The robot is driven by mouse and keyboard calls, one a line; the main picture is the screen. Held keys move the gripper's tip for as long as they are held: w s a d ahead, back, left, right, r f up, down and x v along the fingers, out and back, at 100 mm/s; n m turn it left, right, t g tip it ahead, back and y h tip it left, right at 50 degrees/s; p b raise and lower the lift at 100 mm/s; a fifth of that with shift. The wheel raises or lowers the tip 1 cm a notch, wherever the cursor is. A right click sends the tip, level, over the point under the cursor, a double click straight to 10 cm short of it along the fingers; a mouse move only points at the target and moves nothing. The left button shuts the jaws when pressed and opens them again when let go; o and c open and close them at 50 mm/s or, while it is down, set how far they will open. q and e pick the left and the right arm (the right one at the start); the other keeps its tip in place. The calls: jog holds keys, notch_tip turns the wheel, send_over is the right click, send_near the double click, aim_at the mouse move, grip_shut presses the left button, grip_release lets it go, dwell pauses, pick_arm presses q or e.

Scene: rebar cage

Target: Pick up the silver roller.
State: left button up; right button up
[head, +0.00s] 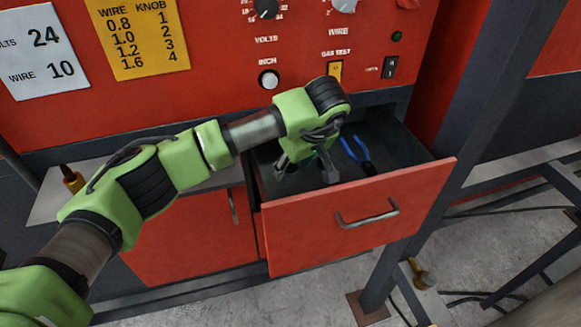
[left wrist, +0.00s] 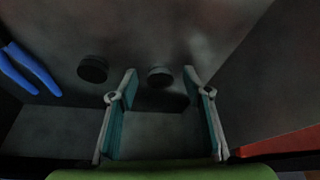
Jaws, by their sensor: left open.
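My left gripper (head: 306,168) reaches down into the open drawer (head: 400,160) in the head view, its fingers spread. In the left wrist view, two small dark round pieces lie on the drawer floor, both in shadow. One round piece (left wrist: 160,76) shows between the open fingertips of my left gripper (left wrist: 160,88); the other round piece (left wrist: 92,69) lies to the left, outside the fingers. I cannot tell by colour which one is the silver roller. Nothing is held. In the head view the arm and gripper hide both pieces. My right gripper is not in view.
Blue-handled pliers (head: 356,153) lie in the drawer, right of my gripper; they also show in the left wrist view (left wrist: 28,70). The drawer's red front (head: 310,235) and walls surround the gripper. A red control panel (head: 215,85) stands behind, a dark post (head: 445,195) at right.

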pick_arm(q)
jog(key=c, duration=1.2)
jog(key=shift+c, duration=0.2)
jog(key=shift+r, duration=0.1)
